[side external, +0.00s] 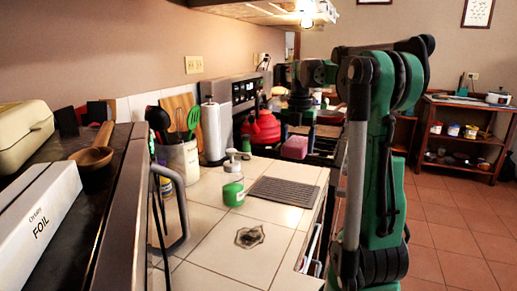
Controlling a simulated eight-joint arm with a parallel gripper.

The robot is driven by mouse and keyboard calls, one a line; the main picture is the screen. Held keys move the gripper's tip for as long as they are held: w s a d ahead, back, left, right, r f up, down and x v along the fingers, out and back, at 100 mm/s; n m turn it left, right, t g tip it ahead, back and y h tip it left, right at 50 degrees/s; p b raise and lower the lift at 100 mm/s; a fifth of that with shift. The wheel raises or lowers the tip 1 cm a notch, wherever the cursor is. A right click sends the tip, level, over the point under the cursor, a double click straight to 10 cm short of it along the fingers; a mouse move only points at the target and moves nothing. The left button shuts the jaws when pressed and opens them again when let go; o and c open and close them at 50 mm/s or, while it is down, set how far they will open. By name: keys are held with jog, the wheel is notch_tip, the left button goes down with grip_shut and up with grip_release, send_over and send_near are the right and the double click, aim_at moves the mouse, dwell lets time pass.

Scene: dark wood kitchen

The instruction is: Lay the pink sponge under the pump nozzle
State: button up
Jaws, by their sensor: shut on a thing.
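The pink sponge (294,148) hangs above the far right part of the tiled counter, below my gripper (298,132). My gripper is shut on the sponge; its fingertips are small and dark in this view. The pump bottle (233,193), green with a white pump head, stands upright on the counter, left of the grey ribbed mat. The sponge is apart from the bottle, to its right and farther back. The exact way the nozzle points is hard to tell.
The grey ribbed mat (283,191) lies right of the bottle. A red kettle (262,128), paper towel roll (214,132) and utensil crock (180,158) stand behind. A dark patterned piece (250,236) lies in front. Bare tiles surround the bottle's front.

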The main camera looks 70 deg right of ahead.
jog(key=shift+w+a+r+m, duration=0.1)
jog(key=shift+w+r+m, duration=0.15)
jog(key=shift+m, duration=0.35)
jog(key=shift+w+a+r+m, duration=0.15)
jog(key=shift+w+m, duration=0.2)
jog(key=shift+m, duration=0.25)
jog(key=w+a+r+m, duration=0.2)
jog(key=w+m, duration=0.2)
jog(key=m, duration=0.7)
jog(key=w+a+r+m, duration=0.1)
jog(key=w+a+m, duration=0.2)
jog(key=m, duration=0.9)
jog(key=shift+w+r, duration=0.35)
jog(key=shift+w, duration=0.85)
jog(key=shift+a, duration=0.1)
